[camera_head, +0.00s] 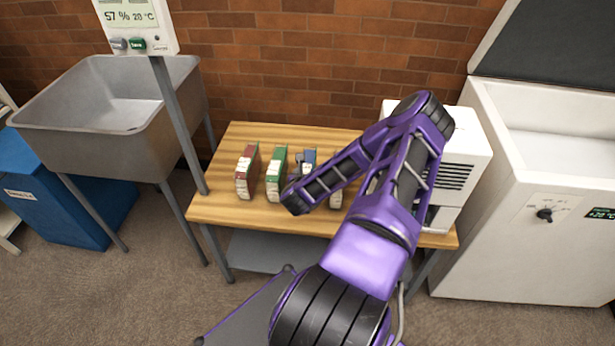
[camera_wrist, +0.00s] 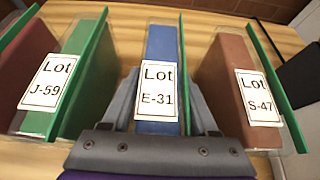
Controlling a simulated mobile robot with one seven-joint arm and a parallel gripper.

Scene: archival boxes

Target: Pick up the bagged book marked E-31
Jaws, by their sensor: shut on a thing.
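The bagged book marked E-31 is blue with a white "Lot E-31" label. It stands upright in a clear bag at the middle of the wrist view (camera_wrist: 162,45). My gripper (camera_wrist: 161,84) has one grey finger on each side of it and is shut on it. In the head view only a small blue part of the book (camera_head: 309,157) shows; my arm hides most of the rest. I cannot tell whether its base touches the wooden table (camera_head: 225,208).
A green book marked J-59 (camera_wrist: 87,50) stands close on the left, with a red book (camera_head: 247,172) beyond it. A reddish-brown book marked S-47 (camera_wrist: 235,55) stands close on the right. A white machine (camera_head: 467,150) is at the table's right end; a metal sink (camera_head: 110,110) is left.

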